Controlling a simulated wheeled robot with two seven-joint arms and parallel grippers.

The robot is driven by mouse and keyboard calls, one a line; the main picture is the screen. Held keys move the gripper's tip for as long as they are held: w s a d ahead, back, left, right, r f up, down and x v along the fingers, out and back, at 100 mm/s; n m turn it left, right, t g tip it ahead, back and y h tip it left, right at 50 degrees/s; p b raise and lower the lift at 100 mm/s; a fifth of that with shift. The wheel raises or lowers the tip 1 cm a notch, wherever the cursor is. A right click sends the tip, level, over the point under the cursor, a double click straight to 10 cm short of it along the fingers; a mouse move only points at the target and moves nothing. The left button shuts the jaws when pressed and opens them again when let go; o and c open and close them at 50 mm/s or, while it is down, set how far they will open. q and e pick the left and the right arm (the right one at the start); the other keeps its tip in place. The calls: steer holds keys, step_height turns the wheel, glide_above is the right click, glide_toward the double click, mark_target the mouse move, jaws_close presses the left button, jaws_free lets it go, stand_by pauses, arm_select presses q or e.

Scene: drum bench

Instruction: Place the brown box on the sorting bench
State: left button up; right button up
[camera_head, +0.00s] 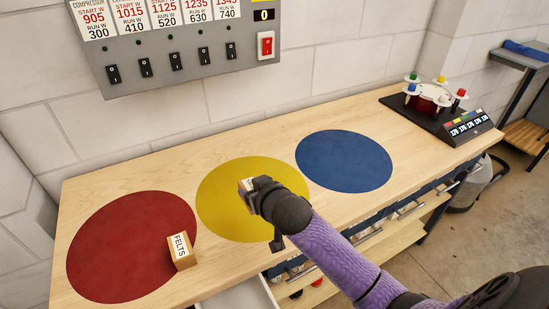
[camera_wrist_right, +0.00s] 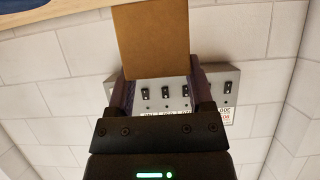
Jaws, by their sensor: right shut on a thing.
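My right gripper (camera_head: 258,190) reaches in from the right and hovers over the yellow circle on the wooden sorting bench (camera_head: 250,136). It is shut on a brown box, whose small labelled edge (camera_head: 246,184) shows past the gripper in the head view. In the right wrist view the plain brown box (camera_wrist_right: 151,42) sits between the two fingers of the gripper (camera_wrist_right: 164,90). The head view does not show clearly whether the box touches the bench. A second brown box (camera_head: 182,252), labelled FELTS, stands on the front right part of the red circle. My left gripper is out of view.
The bench carries a red circle (camera_head: 120,240), a yellow circle (camera_head: 218,205) and a blue circle (camera_head: 345,160), the blue one clear. A dark device with coloured knobs (camera_head: 430,98) stands at the right end. A switch panel (camera_head: 180,50) hangs on the wall behind.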

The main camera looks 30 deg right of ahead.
step_height(320, 180, down, 10)
steer(key=b, duration=0.4)
steer(key=shift+b, duration=0.3)
steer(key=shift+f, duration=0.1)
steer(key=o, duration=1.3)
steer(key=shift+s+r+p, duration=0.25)
steer(key=shift+r+p, duration=0.1)
steer(key=p+v, duration=0.4)
steer(key=v, duration=0.7)
steer(key=shift+s, duration=0.2)
